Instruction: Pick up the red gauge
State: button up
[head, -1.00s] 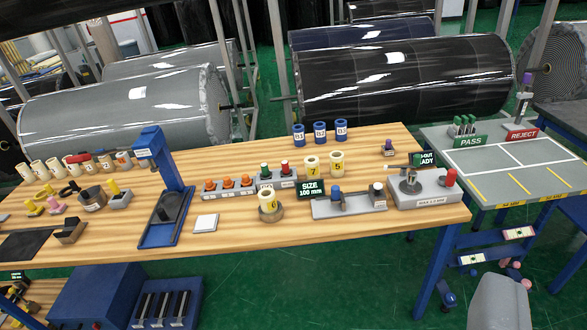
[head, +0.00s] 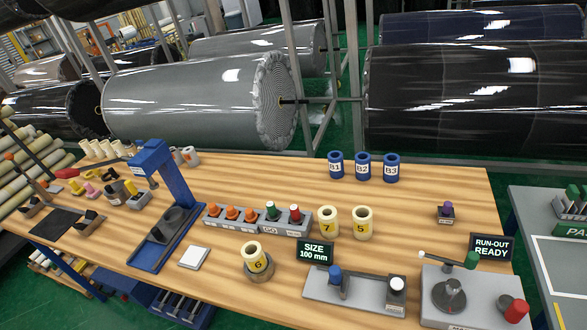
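A small red-topped plug (head: 294,211), which looks like the red gauge, stands upright in a grey holder (head: 283,229) on the wooden table. A green-topped plug (head: 271,210) stands just left of it in the same holder. The lower part of the red-topped plug is hidden in the holder. My gripper does not show in the head view.
Blue rings (head: 363,167) stand behind. A blue press (head: 160,170) rises at left. Bare wood (head: 430,190) lies back right.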

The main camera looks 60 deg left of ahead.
aim_at(296, 218)
jog(key=u, duration=0.5)
jog(key=i, duration=1)
jog(key=u, duration=0.95)
jog(key=i, duration=0.25)
jog(key=u, duration=0.1)
jog(key=k, duration=0.9)
jog(key=u, duration=0.15)
jog(key=i, duration=0.95)
jog(key=z, duration=0.05)
